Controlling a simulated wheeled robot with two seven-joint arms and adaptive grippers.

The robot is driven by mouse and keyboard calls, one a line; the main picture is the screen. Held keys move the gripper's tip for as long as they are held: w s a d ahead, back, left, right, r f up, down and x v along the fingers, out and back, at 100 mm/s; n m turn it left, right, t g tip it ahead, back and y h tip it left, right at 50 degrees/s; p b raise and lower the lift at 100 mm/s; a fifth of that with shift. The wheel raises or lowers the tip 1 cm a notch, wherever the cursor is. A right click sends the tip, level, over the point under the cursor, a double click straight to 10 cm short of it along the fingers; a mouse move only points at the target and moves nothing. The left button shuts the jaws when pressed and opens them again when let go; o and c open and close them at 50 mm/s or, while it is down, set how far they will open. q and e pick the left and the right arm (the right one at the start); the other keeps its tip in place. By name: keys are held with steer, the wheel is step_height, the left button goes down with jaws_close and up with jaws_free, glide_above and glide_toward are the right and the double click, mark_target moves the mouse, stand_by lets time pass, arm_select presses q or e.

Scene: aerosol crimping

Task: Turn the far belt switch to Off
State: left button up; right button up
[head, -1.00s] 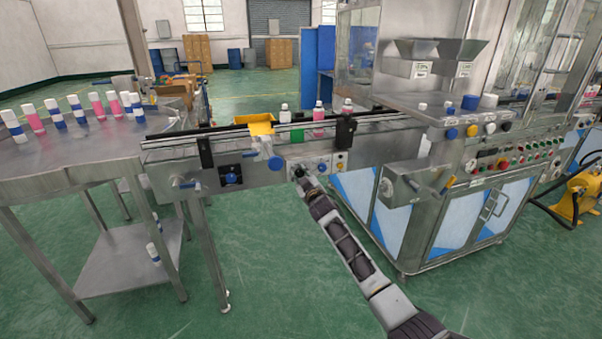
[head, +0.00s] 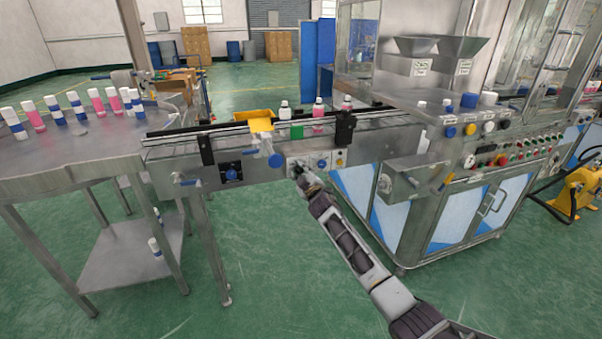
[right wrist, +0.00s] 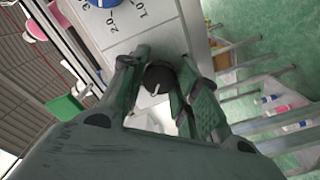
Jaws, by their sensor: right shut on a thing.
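A black switch knob (right wrist: 158,78) with a white pointer line sits on the light panel in the right wrist view. My right gripper (right wrist: 157,68) has one finger on each side of the knob and is shut on it. In the head view my right gripper (head: 299,172) is at the left end of the small control panel on the conveyor's front side, and it hides the knob there. A blue dial (right wrist: 102,3) with a printed number scale is beside the knob. The pointer's setting label cannot be read. My left gripper is not in view.
The conveyor (head: 375,131) carries several bottles behind the panel. A round steel table (head: 60,170) with pink and blue bottles stands at the left. The steel machine cabinet (head: 400,200) is at the right. Green floor lies open in front.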

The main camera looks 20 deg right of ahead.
steer(key=o, duration=1)
steer(key=shift+s, duration=0.2)
steer(key=shift+s+d, duration=0.15)
steer(key=shift+s, duration=5.65)
